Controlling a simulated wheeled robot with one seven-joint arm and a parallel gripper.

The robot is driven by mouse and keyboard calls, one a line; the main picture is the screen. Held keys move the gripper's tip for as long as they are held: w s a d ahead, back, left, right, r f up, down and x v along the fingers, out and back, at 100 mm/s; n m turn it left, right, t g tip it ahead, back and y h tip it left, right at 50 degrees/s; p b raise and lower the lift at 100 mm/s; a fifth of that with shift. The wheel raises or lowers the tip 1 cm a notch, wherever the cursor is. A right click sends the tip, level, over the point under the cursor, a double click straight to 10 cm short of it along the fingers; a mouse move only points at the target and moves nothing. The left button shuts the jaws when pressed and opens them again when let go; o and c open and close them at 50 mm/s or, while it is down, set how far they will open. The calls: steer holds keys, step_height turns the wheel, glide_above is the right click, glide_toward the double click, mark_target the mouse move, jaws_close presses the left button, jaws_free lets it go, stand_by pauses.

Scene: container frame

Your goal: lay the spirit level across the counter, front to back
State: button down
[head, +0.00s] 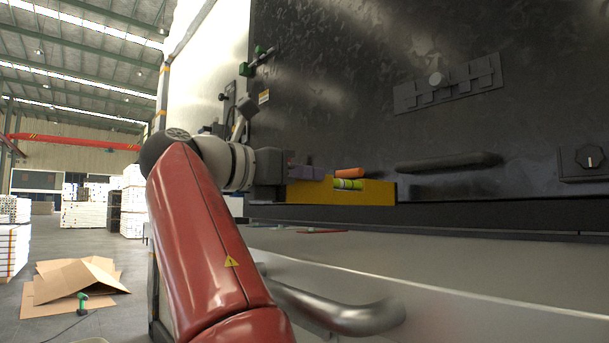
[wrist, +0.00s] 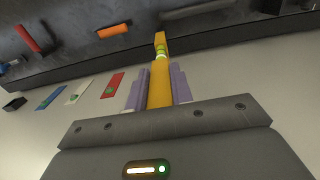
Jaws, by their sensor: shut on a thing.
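The spirit level (head: 322,194) is a yellow bar with a green vial. My gripper (head: 306,172), with purple fingers, is shut on it. In the head view the level runs left to right and looks level, above the pale counter (head: 450,270). In the wrist view the level (wrist: 160,88) sits between both fingers and points away toward the dark back ledge, its far end overlapping the ledge. The counter (wrist: 60,140) shows below it. I cannot tell whether the level touches anything beyond the fingers. My gripper hides its near end.
A metal rail (head: 330,312) runs along the front. The counter's right is clear.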

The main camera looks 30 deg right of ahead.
steer(key=shift+a+f+b, duration=0.1)
steer(key=shift+f+b, duration=2)
steer(key=shift+f, duration=0.5)
steer(key=shift+p, duration=0.55)
steer(key=shift+f+b, duration=0.4)
steer(key=shift+f, duration=0.2)
steer(key=c, duration=1.1)
jaws_free()
steer(key=shift+c, duration=0.2)
steer(key=a, duration=0.5)
steer(key=a+p, duration=0.1)
steer(key=a, duration=0.1)
steer(key=shift+s+a, duration=0.35)
steer(key=shift+a, duration=0.05)
